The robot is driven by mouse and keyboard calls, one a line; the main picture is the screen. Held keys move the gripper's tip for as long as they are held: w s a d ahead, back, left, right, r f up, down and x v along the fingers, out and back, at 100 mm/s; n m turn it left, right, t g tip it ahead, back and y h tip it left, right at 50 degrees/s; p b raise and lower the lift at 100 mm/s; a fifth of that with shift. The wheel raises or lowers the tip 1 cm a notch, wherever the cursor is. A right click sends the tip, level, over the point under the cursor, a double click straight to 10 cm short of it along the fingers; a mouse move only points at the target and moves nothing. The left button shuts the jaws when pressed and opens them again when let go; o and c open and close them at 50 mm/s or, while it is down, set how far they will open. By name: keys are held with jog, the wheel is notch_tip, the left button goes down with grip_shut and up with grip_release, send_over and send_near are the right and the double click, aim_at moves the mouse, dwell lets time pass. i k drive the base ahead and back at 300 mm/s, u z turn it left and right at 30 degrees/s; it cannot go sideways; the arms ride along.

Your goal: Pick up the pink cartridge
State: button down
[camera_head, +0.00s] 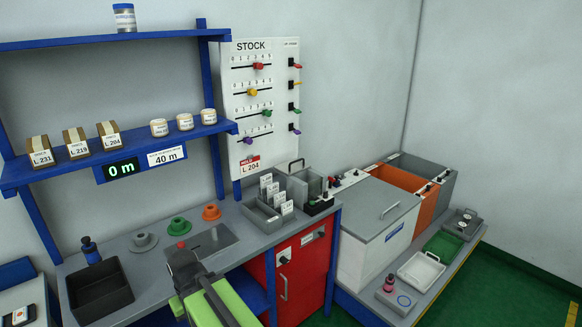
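A small pink cartridge (388,284) with a dark lower part stands upright at the right, on the low grey bench beside the white chest. It rests at the left end of a grey plate (397,299) with a round blue-ringed mark. My gripper (182,262) is dark grey on a green arm, at the bottom centre over the front of the workbench. It is well to the left of the cartridge and apart from it. Its fingertips are too unclear to show whether they are open or shut.
A red cabinet (300,275) stands between my arm and that bench. Green floor is clear at right.

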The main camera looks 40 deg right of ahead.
aim_at(390, 281)
jog(key=z, duration=4.7)
jog(key=i, duration=0.1)
jog(key=u, duration=2.35)
jog(key=k, duration=0.35)
jog(key=u, duration=0.35)
jog(key=i, duration=0.3)
jog(key=z, duration=0.7)
jog(key=i, duration=1.15)
